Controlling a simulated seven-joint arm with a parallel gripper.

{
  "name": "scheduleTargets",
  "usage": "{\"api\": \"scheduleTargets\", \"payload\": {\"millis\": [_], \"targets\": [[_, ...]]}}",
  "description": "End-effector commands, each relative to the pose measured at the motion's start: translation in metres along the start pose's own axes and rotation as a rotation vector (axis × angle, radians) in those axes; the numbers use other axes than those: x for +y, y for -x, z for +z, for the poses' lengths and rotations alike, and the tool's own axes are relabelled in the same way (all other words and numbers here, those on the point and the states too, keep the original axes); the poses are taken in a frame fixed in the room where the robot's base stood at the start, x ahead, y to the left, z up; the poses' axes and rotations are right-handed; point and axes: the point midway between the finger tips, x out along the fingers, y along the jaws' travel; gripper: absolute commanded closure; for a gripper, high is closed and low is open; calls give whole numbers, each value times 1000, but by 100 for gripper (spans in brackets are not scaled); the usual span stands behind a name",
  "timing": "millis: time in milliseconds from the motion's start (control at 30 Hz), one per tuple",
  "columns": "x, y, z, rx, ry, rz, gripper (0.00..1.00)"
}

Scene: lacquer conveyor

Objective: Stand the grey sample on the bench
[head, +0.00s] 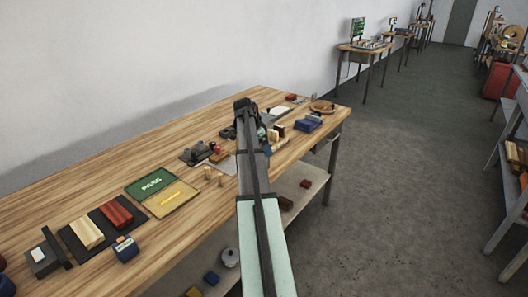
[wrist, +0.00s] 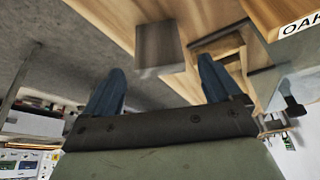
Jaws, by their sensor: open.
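In the wrist view a grey-brown block (wrist: 158,45), which looks like the grey sample, is ahead of my gripper (wrist: 160,82). The two dark blue fingers are spread wide and nothing is between their tips. The block is beyond the tips, roughly in line with the gap; I cannot tell whether it stands or lies. In the head view my gripper (head: 243,106) is over the far part of the wooden bench (head: 120,176), and my arm hides what is just beneath it. I cannot pick out the grey sample there.
A green PASS panel (head: 149,183) and a yellow panel (head: 173,199) lie on the bench, beside a dark tray (head: 102,229) with red and pale blocks. Blue boxes (head: 308,123) and a round wooden dish (head: 322,106) are right of my arm. An OAK label (wrist: 298,27) shows in the wrist view.

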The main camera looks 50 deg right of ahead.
Motion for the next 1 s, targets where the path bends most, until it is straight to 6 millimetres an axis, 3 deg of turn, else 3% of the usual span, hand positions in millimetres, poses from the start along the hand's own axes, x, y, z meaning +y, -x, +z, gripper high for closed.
{"api": "scheduleTargets", "payload": {"millis": [300,500,1000], "targets": [[-1,60,0,1,0,-1,9],[0,81,0,0,0,0,9],[0,87,0,-1,3,-2,9]]}}
